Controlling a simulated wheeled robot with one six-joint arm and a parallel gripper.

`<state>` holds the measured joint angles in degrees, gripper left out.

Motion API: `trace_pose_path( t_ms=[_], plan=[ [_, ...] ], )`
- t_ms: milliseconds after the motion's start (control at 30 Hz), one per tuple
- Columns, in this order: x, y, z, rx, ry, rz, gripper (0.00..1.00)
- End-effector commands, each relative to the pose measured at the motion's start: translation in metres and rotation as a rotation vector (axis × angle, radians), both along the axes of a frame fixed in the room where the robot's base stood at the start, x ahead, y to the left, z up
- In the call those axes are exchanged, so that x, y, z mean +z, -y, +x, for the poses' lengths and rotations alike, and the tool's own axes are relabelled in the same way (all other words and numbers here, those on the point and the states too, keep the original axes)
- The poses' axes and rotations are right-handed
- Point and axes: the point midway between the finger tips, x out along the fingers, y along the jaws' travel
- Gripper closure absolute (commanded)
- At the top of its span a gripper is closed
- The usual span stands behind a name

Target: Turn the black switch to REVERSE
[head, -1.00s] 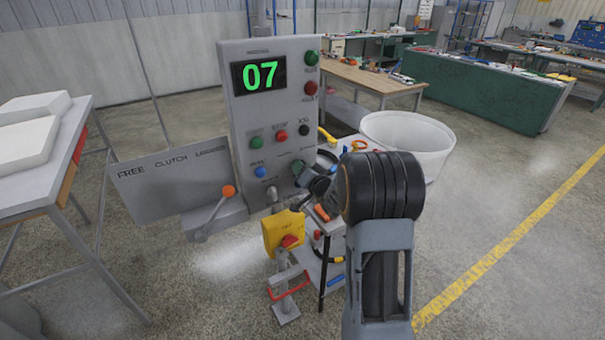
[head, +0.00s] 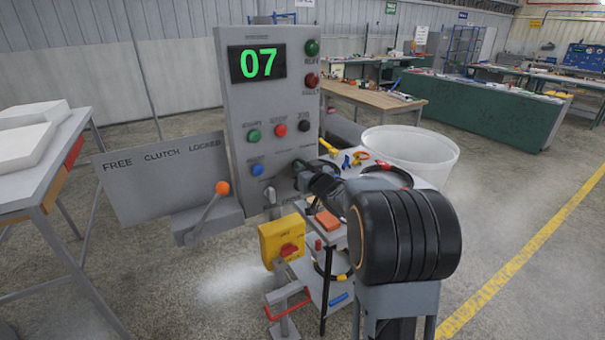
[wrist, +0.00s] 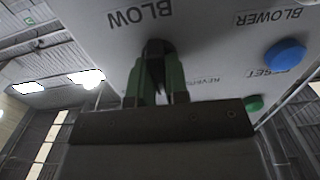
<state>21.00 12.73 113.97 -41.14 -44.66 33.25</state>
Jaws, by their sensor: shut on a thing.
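The black switch (wrist: 157,48) is on the light grey panel in the wrist view, below the inverted word BLOW. Part of the word REVERSE shows to its right. My gripper (wrist: 158,72) has its green fingers shut on the black switch. Fingers cover much of the switch, so I cannot tell which way it points. In the head view my gripper (head: 300,167) is at the lower right of the grey control cabinet (head: 236,110), and the switch is hidden behind it.
A blue RESET button (wrist: 285,55) is near the switch. A lever with an orange knob (head: 222,188) stands left of the cabinet. A cart (head: 318,272) and a white tub (head: 410,150) are at the right.

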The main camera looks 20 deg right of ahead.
Motion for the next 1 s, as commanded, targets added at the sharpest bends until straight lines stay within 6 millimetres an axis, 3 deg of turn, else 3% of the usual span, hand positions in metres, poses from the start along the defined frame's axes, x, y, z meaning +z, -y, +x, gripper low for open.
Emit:
trace_pose_path(
  t_ms=[533, 567, 800, 1000],
  plan=[
    [0.0017, 0.0001, 0.0003, -0.001, 0.005, -0.026, 1.00],
    [0.0017, 0.0001, 0.0003, -0.001, 0.005, -0.026, 0.84],
    [0.0011, -0.0001, 0.0002, 0.000, 0.005, -0.025, 0.61],
    [0.0007, -0.0002, 0.0002, 0.000, 0.004, -0.025, 0.60]
  ],
)
